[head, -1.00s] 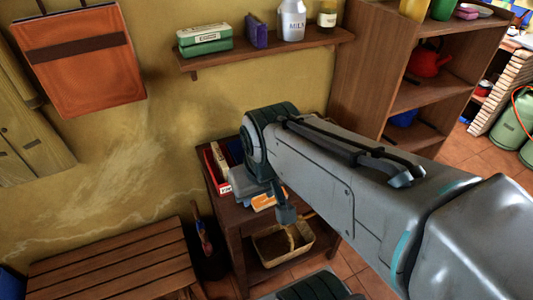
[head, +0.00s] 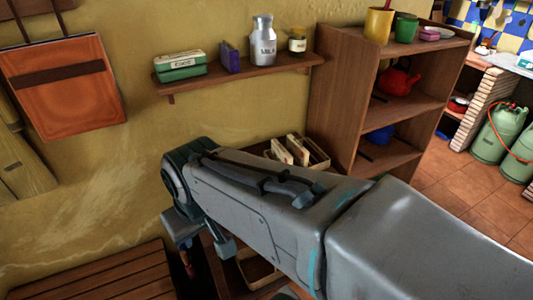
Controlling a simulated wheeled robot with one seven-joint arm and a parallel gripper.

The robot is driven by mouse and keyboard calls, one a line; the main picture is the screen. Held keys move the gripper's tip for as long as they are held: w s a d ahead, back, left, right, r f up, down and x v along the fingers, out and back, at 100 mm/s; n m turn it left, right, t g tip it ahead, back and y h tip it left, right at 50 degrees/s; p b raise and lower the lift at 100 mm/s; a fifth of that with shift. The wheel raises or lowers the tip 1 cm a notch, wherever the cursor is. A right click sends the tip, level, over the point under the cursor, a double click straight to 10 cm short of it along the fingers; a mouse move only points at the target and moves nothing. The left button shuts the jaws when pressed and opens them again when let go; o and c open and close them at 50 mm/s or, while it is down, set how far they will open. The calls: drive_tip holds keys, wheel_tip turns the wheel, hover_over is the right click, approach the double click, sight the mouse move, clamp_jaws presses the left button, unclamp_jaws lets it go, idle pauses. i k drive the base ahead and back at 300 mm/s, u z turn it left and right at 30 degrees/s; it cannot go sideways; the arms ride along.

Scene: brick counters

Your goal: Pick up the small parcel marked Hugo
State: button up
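No parcel with a readable Hugo mark shows. A light wooden tray (head: 319,164) with several upright cream packets (head: 297,150) stands on a dark wooden table behind my arm; any writing on them is too small to read. My arm crosses the lower middle and hides most of the tabletop. The wrist end, with my gripper (head: 222,246), hangs at the arm's left end, left of the tray and apart from it. Its fingers are not clear enough to tell open from shut.
A wall shelf (head: 240,75) holds a green tin (head: 180,67), a purple box (head: 231,57), a milk can (head: 263,42) and a jar (head: 297,40). A tall bookcase (head: 340,90) stands right. A slatted bench (head: 95,273) is lower left. Tiled floor (head: 432,185) is open at right.

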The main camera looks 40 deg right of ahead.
sight(278, 151)
drive_tip(key=k, duration=0.95)
drive_tip(key=z, duration=1)
drive_tip(key=i, duration=0.5)
drive_tip(key=u, duration=0.05)
drive_tip(key=k, duration=0.4)
drive_tip(key=z, duration=0.55)
drive_tip(key=i, duration=1.55)
drive_tip(key=u, duration=0.5)
